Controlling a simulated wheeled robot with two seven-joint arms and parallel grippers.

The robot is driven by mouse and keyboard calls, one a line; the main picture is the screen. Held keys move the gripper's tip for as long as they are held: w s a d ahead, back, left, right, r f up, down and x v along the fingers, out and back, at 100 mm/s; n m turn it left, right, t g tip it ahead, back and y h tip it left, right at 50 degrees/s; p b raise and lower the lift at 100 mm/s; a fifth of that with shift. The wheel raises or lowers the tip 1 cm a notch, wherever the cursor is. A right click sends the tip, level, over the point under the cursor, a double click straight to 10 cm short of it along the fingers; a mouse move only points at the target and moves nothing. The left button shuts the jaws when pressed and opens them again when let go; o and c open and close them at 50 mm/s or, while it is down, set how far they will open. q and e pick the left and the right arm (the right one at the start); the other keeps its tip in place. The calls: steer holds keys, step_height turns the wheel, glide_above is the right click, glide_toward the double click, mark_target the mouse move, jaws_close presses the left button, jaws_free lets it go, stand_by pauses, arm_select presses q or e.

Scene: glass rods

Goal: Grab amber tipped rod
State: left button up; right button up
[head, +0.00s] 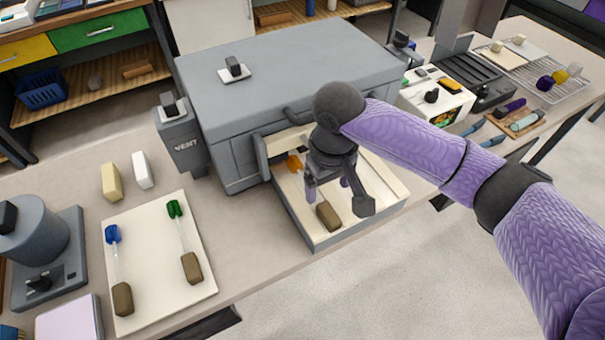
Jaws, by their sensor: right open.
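The amber tipped rod lies in a shallow grey tray (340,238) that sticks out from the front of the large grey box. Its amber tip (294,164) is at the back left of the tray, and its brown end block (328,216) is near the front. The thin part between them is mostly hidden by my right gripper (328,193). This gripper points down over the tray, open, with its fingers just behind the brown block. I cannot tell whether they touch the rod. My left gripper is out of view.
The large grey box (290,75) stands right behind the tray. At left, a cream board (155,285) holds a blue-tipped rod (113,240) and a green-tipped rod (180,225). A grey device (40,255) stands at far left. Bare table lies between board and tray.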

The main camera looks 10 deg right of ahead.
mark_target(329, 213)
steer(key=f+b, duration=0.1)
steer(key=f, duration=0.2)
steer(key=f+b, duration=0.1)
steer(key=f, duration=0.2)
steer(key=d+f+b, duration=0.1)
steer(key=f, duration=0.2)
steer(key=shift+f, duration=0.35)
steer(key=shift+r, duration=0.1)
steer(key=shift+c, duration=0.2)
jaws_close()
